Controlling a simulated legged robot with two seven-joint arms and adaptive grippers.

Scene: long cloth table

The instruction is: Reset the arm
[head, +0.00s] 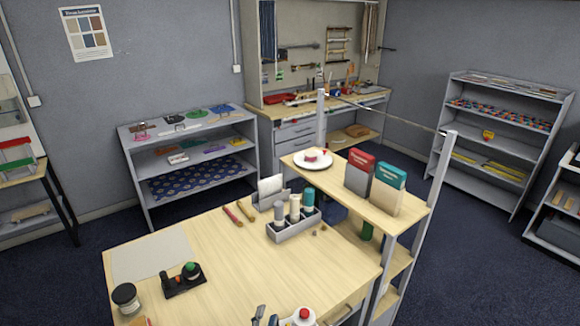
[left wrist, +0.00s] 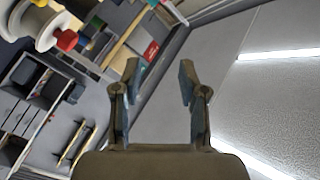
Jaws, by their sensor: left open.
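My left gripper (head: 265,318) shows at the bottom edge of the head view, low in front of the wooden table (head: 225,272); only its fingertips are visible there. In the left wrist view the left gripper (left wrist: 159,80) has its two fingers apart with nothing between them. That view is tilted, with grey wall and bright ceiling lights beyond the fingers. The rest of the left arm is hidden below the head view. My right gripper is in neither view.
A grey caddy of bottles (head: 294,226), a black holder (head: 183,280), a dark jar (head: 126,298) and a white red-topped object (head: 303,315) are around the table. A raised shelf (head: 402,216) with two boxes and a plate (head: 313,163) adjoins its right. The table's middle is clear.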

